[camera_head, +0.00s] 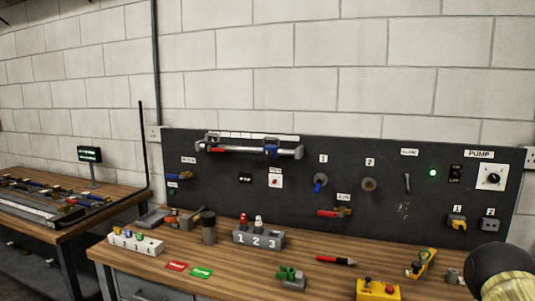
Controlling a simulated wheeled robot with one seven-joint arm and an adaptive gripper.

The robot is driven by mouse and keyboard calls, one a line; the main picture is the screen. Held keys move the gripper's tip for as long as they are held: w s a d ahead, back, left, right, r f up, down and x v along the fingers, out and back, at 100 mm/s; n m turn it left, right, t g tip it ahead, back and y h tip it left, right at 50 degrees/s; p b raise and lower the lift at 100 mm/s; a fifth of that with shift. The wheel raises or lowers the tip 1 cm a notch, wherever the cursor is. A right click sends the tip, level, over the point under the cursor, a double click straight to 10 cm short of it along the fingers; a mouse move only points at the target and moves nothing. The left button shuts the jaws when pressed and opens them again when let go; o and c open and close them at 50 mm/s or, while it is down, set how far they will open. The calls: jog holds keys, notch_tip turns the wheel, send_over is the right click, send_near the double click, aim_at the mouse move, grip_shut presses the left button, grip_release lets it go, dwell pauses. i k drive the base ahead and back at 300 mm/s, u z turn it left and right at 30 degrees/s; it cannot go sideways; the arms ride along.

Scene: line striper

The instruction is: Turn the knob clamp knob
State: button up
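No part in the head view is clearly readable as the knob clamp. A dark panel (225,208) stands behind the bench and carries several controls. A black rotary knob (494,178) sits on a white plate under the PUMP label at its right. A small upright lever (407,184) hangs under a blurred label. A long metal bar with red and blue parts (245,149) is mounted along the panel's top left. A yellow-and-green piece (420,262) lies on the bench at the right. My gripper is not in view.
The wooden bench (235,277) holds a grey numbered block (258,239), a white numbered block (135,244), a green part (290,276), a red marker (336,260) and a yellow button box (377,290). A black rounded shape (497,267) fills the lower right corner.

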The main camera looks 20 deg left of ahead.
aim_at(268, 154)
jog(key=k, duration=0.5)
jog(key=u, duration=1.95)
jog(key=i, duration=1.5)
jog(key=z, duration=1.5)
